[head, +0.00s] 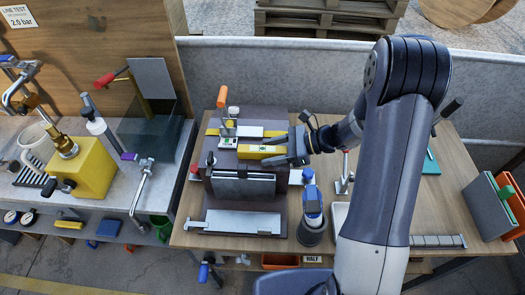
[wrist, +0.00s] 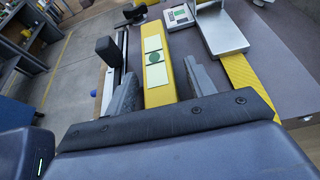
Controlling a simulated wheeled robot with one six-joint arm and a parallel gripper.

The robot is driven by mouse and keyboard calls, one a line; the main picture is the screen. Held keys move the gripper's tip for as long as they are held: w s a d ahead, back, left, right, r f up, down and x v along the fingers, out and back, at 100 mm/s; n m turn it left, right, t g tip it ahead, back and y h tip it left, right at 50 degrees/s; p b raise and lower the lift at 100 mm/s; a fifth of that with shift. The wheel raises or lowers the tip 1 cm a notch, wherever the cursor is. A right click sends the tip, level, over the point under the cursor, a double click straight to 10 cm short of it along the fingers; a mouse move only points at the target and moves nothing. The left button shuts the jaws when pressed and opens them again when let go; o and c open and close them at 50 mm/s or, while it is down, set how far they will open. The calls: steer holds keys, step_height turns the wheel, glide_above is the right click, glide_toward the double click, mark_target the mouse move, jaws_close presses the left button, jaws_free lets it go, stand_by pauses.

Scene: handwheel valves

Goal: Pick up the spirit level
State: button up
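The spirit level is most likely the yellow bar (head: 256,152) with a pale label, lying across the top of the dark block on the table. In the wrist view the yellow bar (wrist: 157,95) runs away from me and has a pale label with a green circle. My gripper (head: 270,150) reaches it from the right, its two fingers on either side of the bar's near end. In the wrist view the gripper (wrist: 162,72) looks open, with the bar between the fingers. I cannot tell whether either finger touches it.
A small scale (wrist: 222,32) with a metal pan and a yellow strip (wrist: 250,85) lie right of the bar. The dark block (head: 241,215) stands on a wooden table (head: 400,185). A blue-and-grey device (head: 312,205) stands in front of the gripper. A grey bench with valves is at left.

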jaws_close()
stand_by(0.3)
